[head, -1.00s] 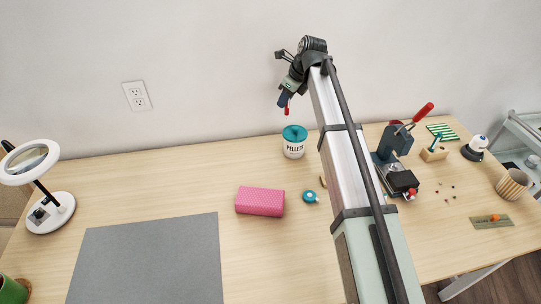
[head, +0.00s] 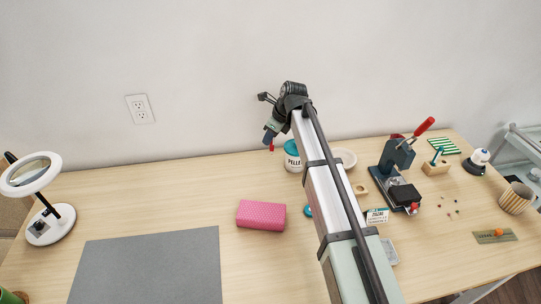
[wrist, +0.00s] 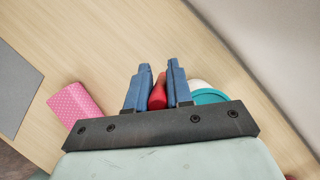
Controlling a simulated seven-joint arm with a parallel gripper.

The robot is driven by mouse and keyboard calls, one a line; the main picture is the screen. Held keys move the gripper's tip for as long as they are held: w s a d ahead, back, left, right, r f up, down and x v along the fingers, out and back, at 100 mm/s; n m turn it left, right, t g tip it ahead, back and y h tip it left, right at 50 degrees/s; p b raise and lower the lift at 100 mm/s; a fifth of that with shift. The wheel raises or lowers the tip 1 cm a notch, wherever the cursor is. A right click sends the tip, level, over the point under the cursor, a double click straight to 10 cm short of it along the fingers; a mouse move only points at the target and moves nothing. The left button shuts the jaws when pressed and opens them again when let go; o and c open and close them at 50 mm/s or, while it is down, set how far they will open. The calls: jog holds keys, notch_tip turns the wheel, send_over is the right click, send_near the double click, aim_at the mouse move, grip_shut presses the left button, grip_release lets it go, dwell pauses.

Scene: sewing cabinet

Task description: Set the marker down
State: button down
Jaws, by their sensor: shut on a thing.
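My gripper (head: 270,143) is above the back of the table, near the wall. In the wrist view its two blue fingers (wrist: 158,90) are shut on a red marker (wrist: 157,93). Only a small red part of the marker (head: 271,149) shows below the fingers in the head view. It is held in the air, apart from the table (head: 190,190). Much of the marker is hidden by the fingers and the gripper body.
A white jar with a teal lid (head: 292,155) stands just right of my gripper. A pink dotted case (head: 261,215) lies nearer the front. A grey mat (head: 150,268) covers the front left. The wood left of the jar is clear. A press (head: 398,165) stands at right.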

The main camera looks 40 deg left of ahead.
aim_at(271, 150)
jog(key=shift+f, duration=3.45)
jog(key=shift+f, duration=0.15)
jog(key=c, duration=1)
grip_release()
jog(key=v, duration=1.2)
jog(key=shift+a, duration=0.1)
